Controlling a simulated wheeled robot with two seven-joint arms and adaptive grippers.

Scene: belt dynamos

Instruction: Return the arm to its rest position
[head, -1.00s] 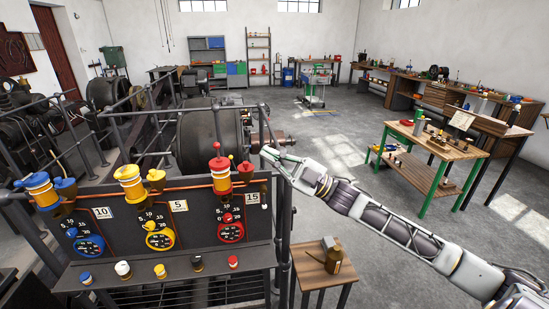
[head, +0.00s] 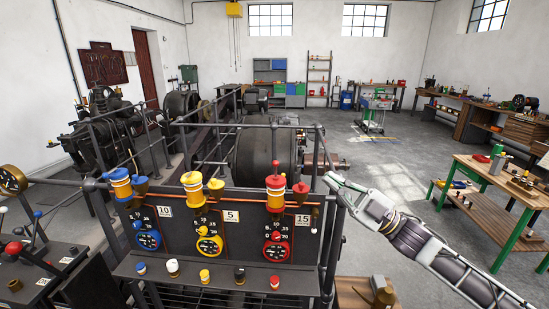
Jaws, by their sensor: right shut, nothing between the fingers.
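My right arm comes in from the lower right. Its gripper (head: 333,181) is shut and empty, held in the air just right of the control panel (head: 178,215). The panel carries a blue dial (head: 148,240), a yellow dial (head: 209,245) and a red dial (head: 276,250), marked 10, 5 and 15. Blue, yellow and red oilers stand along its top edge. The gripper looks apart from the red oiler (head: 276,180). My left gripper is out of view.
A small wooden stool (head: 350,291) with a brown can (head: 384,297) stands below my right arm. A green-legged workbench (head: 470,165) is at the right. Railings and a large dark machine (head: 262,155) stand behind the panel. Open floor (head: 390,170) lies beyond the arm.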

